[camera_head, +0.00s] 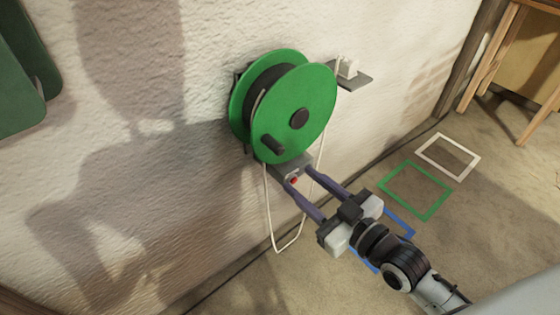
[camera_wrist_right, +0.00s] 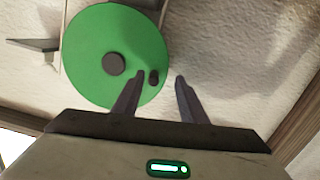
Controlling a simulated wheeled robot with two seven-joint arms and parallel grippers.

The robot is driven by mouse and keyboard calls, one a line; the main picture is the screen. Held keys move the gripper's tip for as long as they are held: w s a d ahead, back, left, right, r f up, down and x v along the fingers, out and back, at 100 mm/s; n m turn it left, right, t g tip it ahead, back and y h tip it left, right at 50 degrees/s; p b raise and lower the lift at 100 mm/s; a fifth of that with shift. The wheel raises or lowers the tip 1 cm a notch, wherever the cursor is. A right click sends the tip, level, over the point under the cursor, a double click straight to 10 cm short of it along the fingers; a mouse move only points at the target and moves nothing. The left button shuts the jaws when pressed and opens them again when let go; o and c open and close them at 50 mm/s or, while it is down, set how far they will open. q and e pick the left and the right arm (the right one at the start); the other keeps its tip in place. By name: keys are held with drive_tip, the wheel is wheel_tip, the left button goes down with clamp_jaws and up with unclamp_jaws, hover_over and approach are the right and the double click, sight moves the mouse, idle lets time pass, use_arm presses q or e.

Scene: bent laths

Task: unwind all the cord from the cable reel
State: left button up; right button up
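The green cable reel (camera_head: 313,90) is mounted on the wall, with a dark hub and a dark crank handle (camera_head: 272,145) on its face. A pale strand of cord (camera_head: 260,96) shows on the dark drum between the flanges. Pale cord (camera_head: 269,215) hangs below the reel in a long loop. My right gripper (camera_head: 301,177) is open, its two fingers pointing up at the reel's lower side. In the right wrist view the handle (camera_wrist_right: 153,77) appears between the fingertips (camera_wrist_right: 160,78), nearer the left one; contact cannot be told. My left gripper is not in view.
A small shelf (camera_head: 355,78) with a white fitting is right of the reel. White (camera_head: 474,170), green (camera_head: 443,199) and blue outlines mark the floor. Wooden furniture (camera_head: 487,58) stands at upper right.

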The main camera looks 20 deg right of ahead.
sight(281, 152)
drive_tip(key=shift+n+t+y, duration=0.3)
drive_tip(key=shift+t, duration=0.2)
drive_tip(key=x, duration=0.3)
drive_tip(key=r+x, duration=0.1)
drive_tip(key=x, duration=0.3)
drive_tip(key=r+b+x, duration=0.1)
drive_tip(key=x, duration=0.3)
drive_tip(key=shift+w+d+r, duration=0.15)
drive_tip(key=shift+d+r, duration=0.05)
drive_tip(key=shift+d, duration=0.1)
clamp_jaws()
